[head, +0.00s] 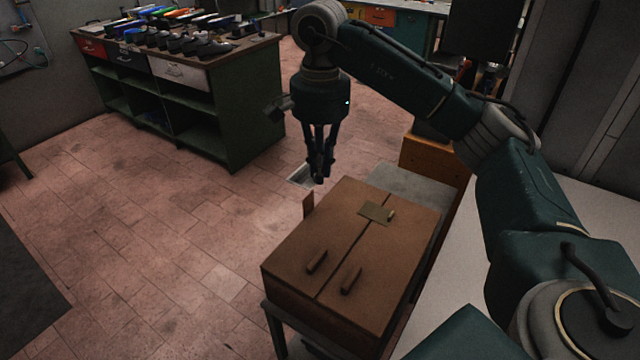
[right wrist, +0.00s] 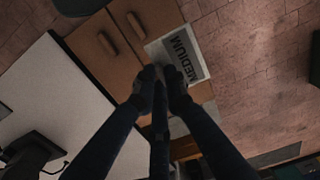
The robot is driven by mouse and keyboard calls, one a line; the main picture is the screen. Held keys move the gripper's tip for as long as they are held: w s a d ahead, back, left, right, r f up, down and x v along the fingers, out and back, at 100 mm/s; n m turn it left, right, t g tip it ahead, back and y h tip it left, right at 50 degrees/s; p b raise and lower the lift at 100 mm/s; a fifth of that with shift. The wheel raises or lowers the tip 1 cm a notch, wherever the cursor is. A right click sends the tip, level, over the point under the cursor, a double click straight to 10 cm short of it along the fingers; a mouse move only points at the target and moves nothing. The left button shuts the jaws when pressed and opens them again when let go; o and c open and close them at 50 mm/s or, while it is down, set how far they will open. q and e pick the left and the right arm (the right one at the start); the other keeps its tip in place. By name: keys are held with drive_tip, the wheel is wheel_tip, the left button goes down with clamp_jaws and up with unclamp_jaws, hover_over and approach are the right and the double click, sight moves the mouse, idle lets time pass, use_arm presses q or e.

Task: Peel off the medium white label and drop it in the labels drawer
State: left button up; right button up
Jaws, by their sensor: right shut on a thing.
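My right gripper (head: 318,178) is shut on a white label, just beyond the far edge of a brown two-door box. The label (head: 300,176) shows as a pale patch beside the fingertips in the head view. In the right wrist view the label (right wrist: 187,50) reads MEDIUM in dark letters and sticks out past the closed fingertips (right wrist: 162,82). It looks clear of the box, though the gap is hard to judge. A white-fronted drawer (head: 180,73) is in the green bench at the back left; its marking is too small to read. My left gripper is not in view.
The brown box (head: 335,240) has two handles and a brass-coloured plate on top. The green bench (head: 228,110) holds several tools and has a red drawer (head: 91,47) and a dark drawer (head: 125,57). Open tiled floor (head: 150,220) lies between bench and box.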

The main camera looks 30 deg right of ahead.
drive_tip(key=shift+r+p, duration=0.4)
drive_tip(key=shift+r, duration=0.3)
drive_tip(key=shift+r+p, duration=1.1)
drive_tip(key=shift+r, duration=0.05)
